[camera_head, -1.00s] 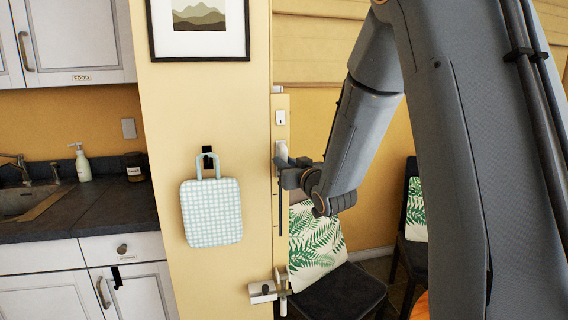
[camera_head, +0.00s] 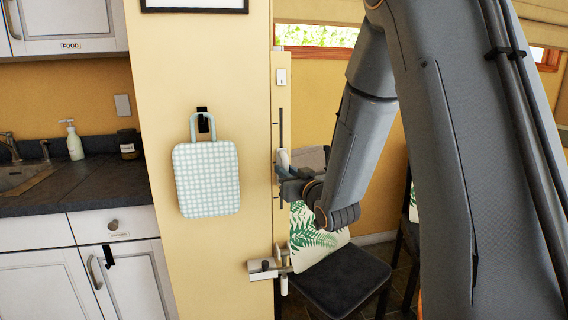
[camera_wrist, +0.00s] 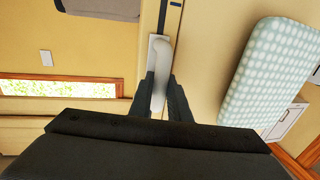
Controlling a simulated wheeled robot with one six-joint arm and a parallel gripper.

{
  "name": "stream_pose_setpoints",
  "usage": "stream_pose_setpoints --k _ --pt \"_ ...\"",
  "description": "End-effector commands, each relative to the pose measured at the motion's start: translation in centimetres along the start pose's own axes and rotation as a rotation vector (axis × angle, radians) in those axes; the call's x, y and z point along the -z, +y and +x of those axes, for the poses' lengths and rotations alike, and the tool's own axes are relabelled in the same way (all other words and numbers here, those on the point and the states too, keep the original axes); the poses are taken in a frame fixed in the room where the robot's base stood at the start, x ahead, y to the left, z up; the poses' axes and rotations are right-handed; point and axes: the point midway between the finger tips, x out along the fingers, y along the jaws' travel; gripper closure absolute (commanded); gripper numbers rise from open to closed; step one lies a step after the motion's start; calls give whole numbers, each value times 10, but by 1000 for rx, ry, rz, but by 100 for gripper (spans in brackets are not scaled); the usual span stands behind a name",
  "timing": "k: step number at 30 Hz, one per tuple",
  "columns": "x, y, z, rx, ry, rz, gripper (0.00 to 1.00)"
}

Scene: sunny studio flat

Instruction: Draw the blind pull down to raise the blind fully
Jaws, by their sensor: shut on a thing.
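The blind pull (camera_head: 283,158) is a pale handle on a narrow upright panel (camera_head: 280,95) with a dark vertical slot, at the wall's edge. My gripper (camera_head: 286,170) is shut on it, about halfway down the slot. In the wrist view the white pull (camera_wrist: 160,65) stands between the two dark fingers of my gripper (camera_wrist: 159,95). The cream blind (camera_head: 315,9) hangs at the top of the head view. A strip of bright window (camera_head: 312,36) shows below its lower edge. My arm hides part of the window and blind.
A checked bag (camera_head: 207,180) hangs on a black hook left of the panel. A pale bracket-like fitting (camera_head: 265,270) juts out below the pull. A dark chair (camera_head: 345,280) with a leaf-print cushion stands behind it. A kitchen counter is at left.

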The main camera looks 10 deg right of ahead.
Motion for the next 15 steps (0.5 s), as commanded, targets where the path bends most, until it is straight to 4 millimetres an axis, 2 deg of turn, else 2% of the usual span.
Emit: stream_pose_setpoints --k 1,6,15 --pt "-23 0 1 0 -7 2 100" --pt "-60 0 1 0 -7 2 100" --pt "-100 0 0 -1 -4 1 100"
